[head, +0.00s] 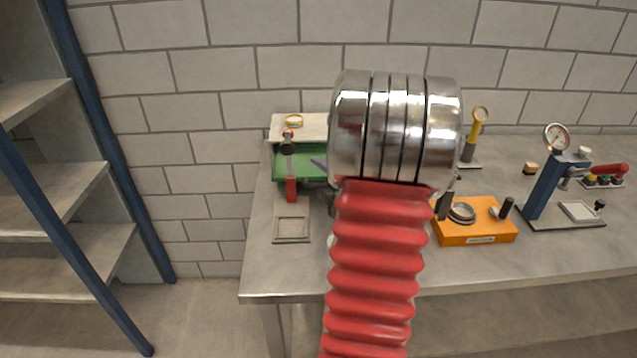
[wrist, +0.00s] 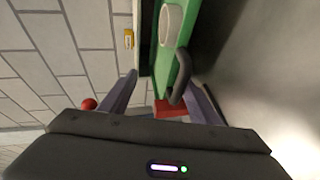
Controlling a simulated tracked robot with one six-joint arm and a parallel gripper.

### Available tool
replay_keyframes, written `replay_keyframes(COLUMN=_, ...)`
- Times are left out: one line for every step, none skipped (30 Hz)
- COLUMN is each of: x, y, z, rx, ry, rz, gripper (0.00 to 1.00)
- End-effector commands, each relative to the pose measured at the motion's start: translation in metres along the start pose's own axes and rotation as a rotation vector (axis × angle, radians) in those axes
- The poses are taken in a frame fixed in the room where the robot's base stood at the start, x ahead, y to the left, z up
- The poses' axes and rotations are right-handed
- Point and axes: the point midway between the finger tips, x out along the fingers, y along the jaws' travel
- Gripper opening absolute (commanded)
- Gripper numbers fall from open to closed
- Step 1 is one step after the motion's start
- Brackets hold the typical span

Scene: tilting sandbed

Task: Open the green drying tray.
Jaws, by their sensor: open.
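The green drying tray (head: 302,178) sits at the back left of the bench, under a pale top, partly hidden by my arm in the head view. In the wrist view its green front (wrist: 187,55) runs up the picture and carries a dark curved handle (wrist: 181,85). My gripper (wrist: 162,81) is open, with its two grey fingers apart and the handle showing between them, nearer the right finger. I cannot tell whether a finger touches the handle. In the head view my arm hides most of the gripper.
A red-handled tool (head: 291,188) shows in front of the tray. A small square plate (head: 291,229) lies near the bench's left end. An orange box (head: 474,222) and a blue gauge stand (head: 543,185) are to the right. Shelving (head: 55,170) stands left of the bench (head: 450,278).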

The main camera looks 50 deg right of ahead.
Motion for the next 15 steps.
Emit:
replay_keyframes(x=-0.001, y=0.023, z=0.000, rx=-0.012, ry=0.003, rz=0.034, gripper=0.44)
replay_keyframes(x=-0.002, y=0.028, z=-0.001, rx=-0.013, ry=0.003, rz=0.036, gripper=0.51)
replay_keyframes(x=-0.003, y=0.034, z=-0.001, rx=-0.013, ry=0.004, rz=0.038, gripper=0.62)
replay_keyframes(x=-0.004, y=0.038, z=-0.002, rx=-0.013, ry=0.004, rz=0.039, gripper=0.70)
replay_keyframes(x=-0.005, y=0.043, z=-0.002, rx=-0.014, ry=0.004, rz=0.040, gripper=0.77)
replay_keyframes(x=-0.006, y=0.048, z=-0.003, rx=-0.013, ry=0.004, rz=0.039, gripper=0.82)
replay_keyframes(x=-0.007, y=0.051, z=-0.003, rx=-0.013, ry=0.004, rz=0.039, gripper=0.82)
replay_keyframes(x=-0.008, y=0.055, z=-0.003, rx=-0.013, ry=0.004, rz=0.039, gripper=0.82)
replay_keyframes(x=-0.009, y=0.060, z=-0.004, rx=-0.012, ry=0.003, rz=0.039, gripper=0.82)
replay_keyframes(x=-0.009, y=0.063, z=-0.004, rx=-0.011, ry=0.004, rz=0.039, gripper=0.82)
replay_keyframes(x=-0.010, y=0.065, z=-0.004, rx=-0.012, ry=0.004, rz=0.038, gripper=0.82)
replay_keyframes(x=-0.011, y=0.068, z=-0.004, rx=-0.010, ry=0.003, rz=0.037, gripper=0.82)
replay_keyframes(x=-0.011, y=0.070, z=-0.004, rx=-0.008, ry=0.002, rz=0.037, gripper=0.82)
replay_keyframes(x=-0.012, y=0.071, z=-0.004, rx=-0.008, ry=0.002, rz=0.038, gripper=0.82)
replay_keyframes(x=-0.012, y=0.073, z=-0.004, rx=-0.008, ry=0.001, rz=0.038, gripper=0.82)
